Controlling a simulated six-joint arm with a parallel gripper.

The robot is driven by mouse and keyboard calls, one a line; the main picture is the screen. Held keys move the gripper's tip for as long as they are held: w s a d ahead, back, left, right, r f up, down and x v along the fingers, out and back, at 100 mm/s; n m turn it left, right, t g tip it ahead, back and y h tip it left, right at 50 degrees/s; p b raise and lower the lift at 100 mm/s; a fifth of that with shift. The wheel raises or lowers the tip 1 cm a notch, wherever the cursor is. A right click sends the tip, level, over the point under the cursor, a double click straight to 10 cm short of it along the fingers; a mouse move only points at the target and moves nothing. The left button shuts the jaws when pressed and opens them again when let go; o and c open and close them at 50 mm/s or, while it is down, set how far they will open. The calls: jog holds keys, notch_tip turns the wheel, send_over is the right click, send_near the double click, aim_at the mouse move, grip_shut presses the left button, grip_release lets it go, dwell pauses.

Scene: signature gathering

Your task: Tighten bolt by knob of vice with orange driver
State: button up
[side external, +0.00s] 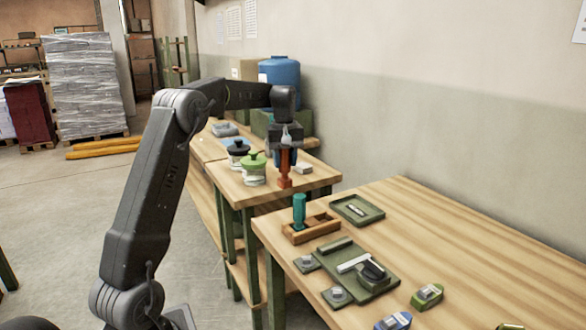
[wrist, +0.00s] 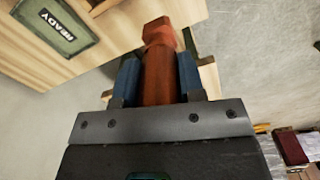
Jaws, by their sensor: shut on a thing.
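My gripper (side external: 286,158) is shut on the orange driver (side external: 285,178) and holds it upright, above the small table's edge area. In the wrist view the orange driver (wrist: 158,75) lies between the two blue fingers, its blocky end pointing away from the camera. The vice (side external: 352,264) appears as a light bar and dark rounded part on a green plate on the near table. The dark knob-like part (side external: 374,270) sits at its right. Small grey bolt-like pieces (side external: 306,262) (side external: 337,294) sit on small green pads beside it; whether they are bolts is too small to tell.
A teal driver (side external: 299,208) stands in a wooden holder (side external: 322,226). A green tray (side external: 371,216) lies behind it. Jars with green (side external: 254,160) and black (side external: 238,147) lids stand left of my gripper. A green "READY" plate (wrist: 78,34) shows in the wrist view.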

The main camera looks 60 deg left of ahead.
jog(key=r, duration=0.2)
jog(key=d+r, duration=0.1)
jog(key=r, duration=0.1)
jog(key=shift+w+r, duration=0.1)
jog(key=s+d+m, duration=0.2)
jog(key=d+m, duration=0.1)
jog(key=d, duration=1.3)
jog(key=s+d+m, duration=0.3)
jog(key=d, duration=1.2)
jog(key=shift+w+a+f, duration=0.1)
jog(key=shift+w+f, duration=0.05)
jog(key=shift+f, duration=7.65)
jog(key=m, duration=1.3)
jog(key=shift+r+n, duration=0.1)
jog(key=shift+n, duration=0.5)
jog(key=shift+r, duration=0.1)
jog(key=shift+r, duration=2.15)
